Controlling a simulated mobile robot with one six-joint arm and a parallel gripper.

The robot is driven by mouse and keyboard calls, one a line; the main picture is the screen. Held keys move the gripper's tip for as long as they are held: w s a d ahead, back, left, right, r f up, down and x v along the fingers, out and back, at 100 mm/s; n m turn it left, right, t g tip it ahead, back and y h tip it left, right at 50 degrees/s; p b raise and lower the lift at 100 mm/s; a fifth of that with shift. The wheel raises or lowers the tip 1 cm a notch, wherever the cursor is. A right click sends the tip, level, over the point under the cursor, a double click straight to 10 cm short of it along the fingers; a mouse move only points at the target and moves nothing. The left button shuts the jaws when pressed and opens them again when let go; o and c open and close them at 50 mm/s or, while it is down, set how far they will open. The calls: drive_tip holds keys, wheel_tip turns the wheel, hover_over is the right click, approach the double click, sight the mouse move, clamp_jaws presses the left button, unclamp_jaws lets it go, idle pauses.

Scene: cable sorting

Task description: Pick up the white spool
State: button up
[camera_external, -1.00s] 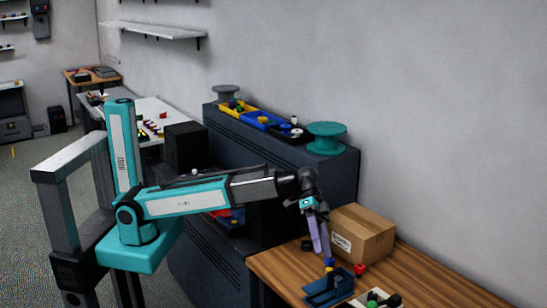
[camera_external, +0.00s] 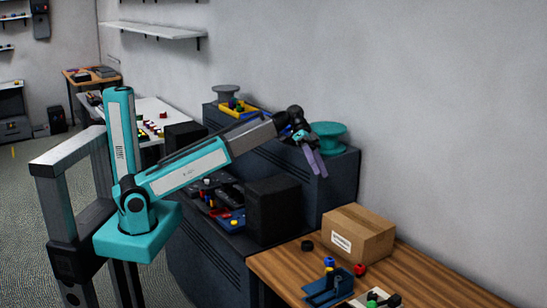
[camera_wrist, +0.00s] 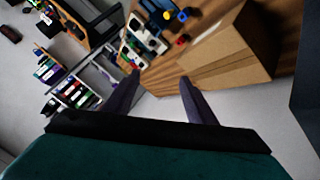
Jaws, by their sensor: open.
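I cannot make out a white spool for certain in either view now. My gripper (camera_external: 317,174) is raised in front of the dark cabinet, below and left of the teal reel, with its purple fingers pointing down. In the wrist view my gripper (camera_wrist: 160,80) has its two fingers spread apart with nothing between them. On the wooden workbench (camera_external: 425,278) lie small spools: a black one (camera_external: 307,245), a blue one (camera_external: 329,262), a red one (camera_external: 359,269) and a green one (camera_external: 371,303). My arm hides part of the bins on the cabinet top.
A cardboard box (camera_external: 362,236) stands on the bench against the wall. A teal reel (camera_external: 328,136) and a yellow bin (camera_external: 240,109) sit on the dark cabinet (camera_external: 342,170). A black box (camera_external: 273,210) stands left of the bench. The bench's right side looks clear.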

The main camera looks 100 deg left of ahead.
drive_tip(key=s+a+r+t, duration=0.1)
drive_tip(key=s+a, duration=0.3)
drive_tip(key=a, duration=0.5)
drive_tip(key=s+a+r+t+y+b, duration=0.1)
drive_tip(key=s+a, duration=0.4)
drive_tip(key=a, duration=0.5)
drive_tip(key=s+a+r+t+b, duration=0.1)
drive_tip(key=s+a+r, duration=0.2)
drive_tip(key=a, duration=0.6)
drive_tip(key=shift+s+a+m, duration=0.15)
drive_tip(key=shift+s+m, duration=0.05)
drive_tip(key=shift+s, duration=0.4)
drive_tip(key=shift+s+a+m, duration=0.15)
drive_tip(key=shift+s+m, duration=0.05)
drive_tip(key=shift+s, duration=0.35)
drive_tip(key=s+a+t+b, duration=0.1)
drive_tip(key=s+a, duration=0.2)
drive_tip(key=a, duration=0.1)
drive_tip(key=s+a+m+t+y+b, duration=0.1)
drive_tip(key=s+a, duration=0.3)
drive_tip(key=a, duration=0.1)
drive_tip(key=s+a+t+b, duration=0.2)
drive_tip(key=s+a, duration=0.2)
drive_tip(key=a, duration=0.1)
drive_tip(key=shift+a+r+y, duration=0.25)
drive_tip(key=shift+r+y, duration=0.05)
drive_tip(key=shift+r, duration=0.05)
drive_tip(key=shift+w+d, duration=0.1)
drive_tip(key=shift+w, duration=0.05)
